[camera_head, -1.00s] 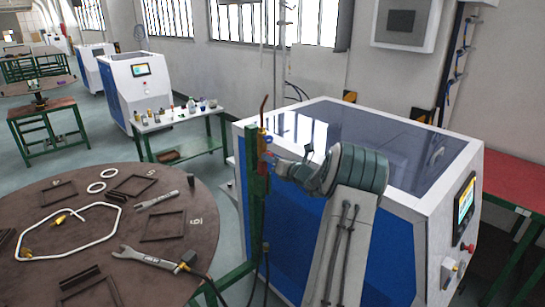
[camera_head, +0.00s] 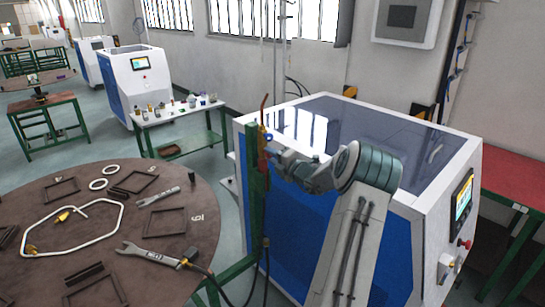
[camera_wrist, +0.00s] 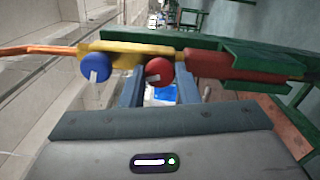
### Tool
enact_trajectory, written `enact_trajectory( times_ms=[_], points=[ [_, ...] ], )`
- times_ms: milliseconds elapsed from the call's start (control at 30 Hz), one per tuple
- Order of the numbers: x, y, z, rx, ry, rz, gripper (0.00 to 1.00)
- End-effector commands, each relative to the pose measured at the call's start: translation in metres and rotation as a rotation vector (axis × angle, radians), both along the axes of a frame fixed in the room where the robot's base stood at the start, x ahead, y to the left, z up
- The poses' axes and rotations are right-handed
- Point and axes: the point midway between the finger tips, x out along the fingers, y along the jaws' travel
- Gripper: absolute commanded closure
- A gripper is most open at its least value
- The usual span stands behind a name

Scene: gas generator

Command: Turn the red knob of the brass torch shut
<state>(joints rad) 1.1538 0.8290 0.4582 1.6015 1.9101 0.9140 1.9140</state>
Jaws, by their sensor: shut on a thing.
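The brass torch (camera_wrist: 130,52) lies across the top of the wrist view, with a copper tube on the left and a red handle (camera_wrist: 225,66) on the right. In the head view the torch (camera_head: 263,138) stands upright on a green post. The red knob (camera_wrist: 158,70) has a white mark and sits between the two blue-grey fingers of my gripper (camera_wrist: 160,84). My gripper is shut on it. The blue knob (camera_wrist: 96,67) is just left of the fingers, apart from them. In the head view my gripper (camera_head: 272,148) reaches the torch from the right and hides the red knob.
A green torch holder (camera_wrist: 265,57) is close to the handle. A round brown table (camera_head: 120,240) with a wrench, frames and a bent white tube is at left. A blue and white machine (camera_head: 350,120) stands behind my arm. A hose (camera_head: 265,275) hangs below the post.

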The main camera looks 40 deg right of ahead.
Motion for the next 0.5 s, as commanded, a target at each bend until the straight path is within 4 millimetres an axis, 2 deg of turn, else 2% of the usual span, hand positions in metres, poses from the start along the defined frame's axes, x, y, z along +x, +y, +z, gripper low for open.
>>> enact_trajectory(
  times_ms=[200,500],
  points=[
    [-0.0004,-0.0007,0.0003,0.167,0.013,-0.002,0.95],
    [-0.0001,-0.0001,0.0004,0.312,0.024,0.000,0.95]
  ],
)
